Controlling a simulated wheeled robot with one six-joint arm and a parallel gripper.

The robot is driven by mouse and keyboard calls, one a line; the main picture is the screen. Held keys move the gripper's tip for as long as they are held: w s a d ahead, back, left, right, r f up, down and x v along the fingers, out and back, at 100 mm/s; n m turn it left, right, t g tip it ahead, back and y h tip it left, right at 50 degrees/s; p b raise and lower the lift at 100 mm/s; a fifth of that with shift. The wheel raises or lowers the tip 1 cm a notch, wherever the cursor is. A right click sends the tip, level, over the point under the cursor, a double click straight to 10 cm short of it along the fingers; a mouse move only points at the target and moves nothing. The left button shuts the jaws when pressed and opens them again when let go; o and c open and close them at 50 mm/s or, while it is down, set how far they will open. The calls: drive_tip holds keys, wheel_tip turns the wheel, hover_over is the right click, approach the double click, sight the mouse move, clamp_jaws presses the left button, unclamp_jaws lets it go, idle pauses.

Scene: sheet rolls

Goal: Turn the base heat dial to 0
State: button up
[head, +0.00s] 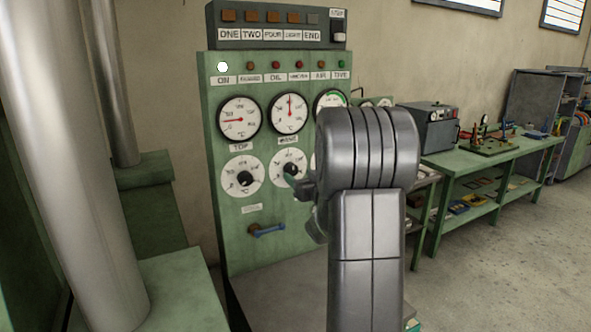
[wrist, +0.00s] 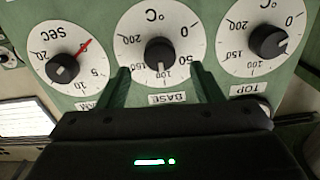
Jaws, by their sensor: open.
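The base heat dial has a black round knob on a white temperature scale. In the wrist view, which is upside down, the base dial knob (wrist: 160,50) sits in the middle above the BASE label (wrist: 168,98). Its white mark points down, at about 100. In the head view, the base dial (head: 288,160) is partly covered by my gripper (head: 291,176). My gripper is open and empty. In the wrist view, the two green fingers of my gripper (wrist: 160,70) stand left and right of the knob, apart from it, their tips over the scale's lower rim.
The TOP dial (wrist: 268,40) is on the right in the wrist view, and the seconds dial (wrist: 62,67) is on the left. A blue-handled lever (head: 267,230) sticks out lower on the green panel (head: 225,235). A thick grey column (head: 75,150) stands left.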

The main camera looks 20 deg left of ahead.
sight(293, 171)
drive_tip(key=shift+p+x, duration=0.35)
drive_tip(key=shift+x, duration=1.6)
drive_tip(key=c, duration=1)
drive_tip(key=shift+f, duration=0.1)
drive_tip(key=shift+b, duration=0.4)
